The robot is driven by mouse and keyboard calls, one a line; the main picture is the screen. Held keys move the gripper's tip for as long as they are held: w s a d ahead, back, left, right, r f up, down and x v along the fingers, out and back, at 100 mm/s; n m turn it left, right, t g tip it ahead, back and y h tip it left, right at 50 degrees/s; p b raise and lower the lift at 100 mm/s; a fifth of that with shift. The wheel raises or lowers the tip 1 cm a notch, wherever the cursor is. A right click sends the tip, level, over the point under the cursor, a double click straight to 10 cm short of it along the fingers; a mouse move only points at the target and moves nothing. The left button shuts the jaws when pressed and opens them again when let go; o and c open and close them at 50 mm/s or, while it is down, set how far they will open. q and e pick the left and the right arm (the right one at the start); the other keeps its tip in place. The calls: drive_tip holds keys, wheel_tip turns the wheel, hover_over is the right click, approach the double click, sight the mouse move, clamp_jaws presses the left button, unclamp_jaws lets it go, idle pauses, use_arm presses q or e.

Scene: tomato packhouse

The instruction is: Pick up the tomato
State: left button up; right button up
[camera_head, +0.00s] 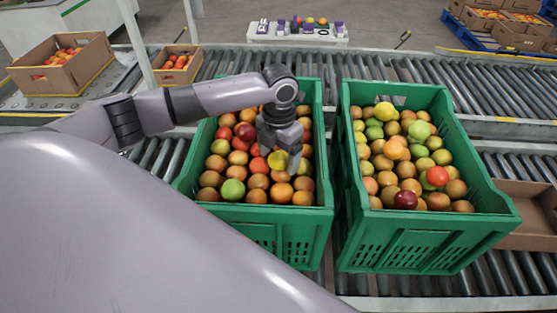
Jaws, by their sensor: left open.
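My left gripper (280,155) is over the left green crate (262,219), pointing down with its fingers apart. A yellow round fruit (278,161) shows between and below the fingertips; I cannot tell whether they touch it. Red tomato-like fruits lie just left of the gripper, one of them a deep red fruit (246,132). In the right green crate (425,226) a bright red tomato (437,176) lies on top near the right side. A dark red fruit (405,199) lies near its front wall. The gripper hides part of the left crate's contents. My right gripper is not in view.
Both crates stand on a roller conveyor (340,283), with a narrow gap between them. Another roller conveyor (475,88) runs behind. Cardboard boxes of red fruit, including a large one (63,76), stand at the back left. An open carton (527,214) is at the right edge.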

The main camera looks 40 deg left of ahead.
use_arm(q)
drive_tip(key=shift+f, duration=0.15)
drive_tip(key=shift+c, duration=0.3)
drive_tip(key=c, duration=0.8)
